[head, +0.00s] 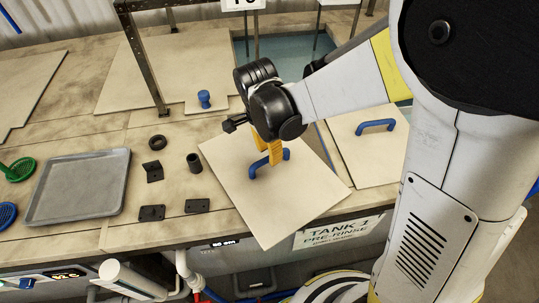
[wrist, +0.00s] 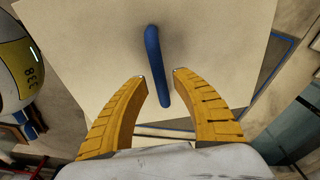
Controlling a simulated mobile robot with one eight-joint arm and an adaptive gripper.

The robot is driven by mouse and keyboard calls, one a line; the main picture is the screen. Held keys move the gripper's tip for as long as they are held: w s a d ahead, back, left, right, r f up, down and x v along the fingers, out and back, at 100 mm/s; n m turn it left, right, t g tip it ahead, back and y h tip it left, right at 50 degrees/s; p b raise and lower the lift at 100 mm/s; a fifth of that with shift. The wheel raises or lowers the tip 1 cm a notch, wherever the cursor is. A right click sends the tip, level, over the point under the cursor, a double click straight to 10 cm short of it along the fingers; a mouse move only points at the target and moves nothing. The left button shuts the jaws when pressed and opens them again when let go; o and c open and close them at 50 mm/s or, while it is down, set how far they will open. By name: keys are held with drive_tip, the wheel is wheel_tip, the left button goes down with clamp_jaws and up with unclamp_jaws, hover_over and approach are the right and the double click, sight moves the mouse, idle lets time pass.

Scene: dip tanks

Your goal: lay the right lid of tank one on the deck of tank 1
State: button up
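A square cream lid (head: 230,165) with a blue handle (head: 270,164) is turned askew at the left part of tank 1. Its near corner reaches past the deck's front edge, above the TANK 1 sign (head: 338,231). I cannot tell whether it lies flat on the deck. My gripper (head: 268,150) is over this handle, with its yellow fingers pointing down. In the wrist view the fingers (wrist: 160,76) are apart, one on each side of the handle (wrist: 153,55), with gaps visible. A second cream lid (head: 365,155) with a blue handle (head: 375,126) lies to the right.
On the deck (head: 125,225) to the left are a grey tray (head: 78,187), several small black parts, and a dark ring (head: 158,142). A blue-knobbed lid (head: 210,108) and a metal post (head: 142,60) stand behind. A tank opening (head: 290,48) shows at the back.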

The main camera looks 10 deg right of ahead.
sight(266, 159)
wheel_tip(266, 159, up, 9)
drive_tip(key=p, duration=0.1)
drive_tip(key=s+d+r+n+t+y, duration=0.1)
drive_tip(key=s+d+r+n+t, duration=0.5)
drive_tip(key=s+d+n, duration=0.4)
drive_tip(key=s+n, duration=0.1)
drive_tip(key=n, duration=0.2)
drive_tip(key=shift+s+t, duration=0.2)
drive_tip(key=shift+t, duration=0.1)
drive_tip(key=shift+r, duration=0.1)
